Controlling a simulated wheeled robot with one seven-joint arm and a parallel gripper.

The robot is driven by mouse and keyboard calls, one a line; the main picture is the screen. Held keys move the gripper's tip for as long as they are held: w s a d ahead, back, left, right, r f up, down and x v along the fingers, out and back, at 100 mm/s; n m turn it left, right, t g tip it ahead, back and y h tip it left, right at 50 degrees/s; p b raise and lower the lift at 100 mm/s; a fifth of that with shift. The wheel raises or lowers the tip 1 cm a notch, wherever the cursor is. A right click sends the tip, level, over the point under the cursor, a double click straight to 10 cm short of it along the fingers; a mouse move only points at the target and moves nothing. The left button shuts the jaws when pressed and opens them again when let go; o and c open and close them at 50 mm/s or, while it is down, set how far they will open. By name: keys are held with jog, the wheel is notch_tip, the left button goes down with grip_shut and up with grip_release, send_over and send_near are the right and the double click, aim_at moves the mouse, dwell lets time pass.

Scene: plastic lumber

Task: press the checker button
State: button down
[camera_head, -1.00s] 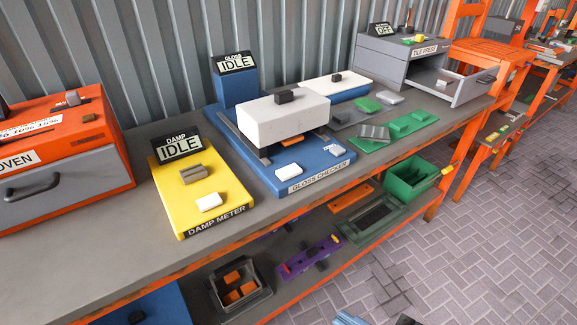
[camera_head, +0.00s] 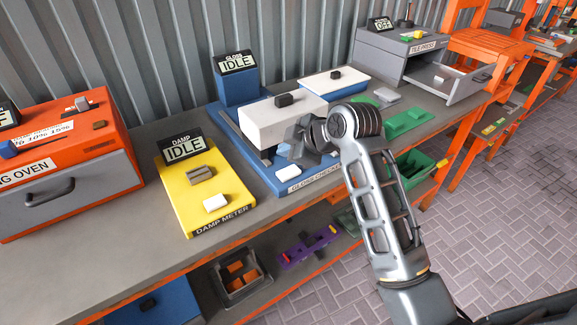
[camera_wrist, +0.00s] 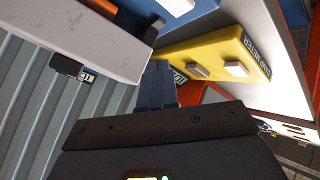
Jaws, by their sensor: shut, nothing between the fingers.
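The gloss checker (camera_head: 240,145) is a blue machine on the bench, with a white block (camera_head: 285,122) over its base and a sign reading IDLE (camera_head: 236,63). My gripper (camera_wrist: 157,82) is shut and empty. In the wrist view a white piece (camera_wrist: 181,5), apparently that button, shows at the top edge on the blue base (camera_wrist: 196,17). My fingertips are apart from it, below the white block's edge in that picture.
The yellow damp meter (camera_head: 231,205), with its own white button (camera_head: 215,202), stands left of the checker. An orange oven (camera_head: 95,150) is at the far left. A grey tile press (camera_head: 395,58) with an open drawer is at the back right. Green pieces (camera_head: 405,120) lie nearby.

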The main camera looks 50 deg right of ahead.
jog(key=shift+n, duration=0.5)
jog(key=d+r, duration=0.1)
jog(key=w+d+r, duration=0.1)
jog(key=r, duration=0.1)
jog(key=shift+d, duration=0.3)
jog(key=shift+f, duration=0.1)
jog(key=b, duration=0.6)
send_over(291, 173)
notch_tip(291, 173, down, 6)
jog(key=shift+f, duration=0.1)
jog(key=shift+f+b, duration=0.65)
jog(key=shift+f, duration=0.55)
jog(key=shift+f, duration=0.15)
jog(key=shift+f, duration=0.3)
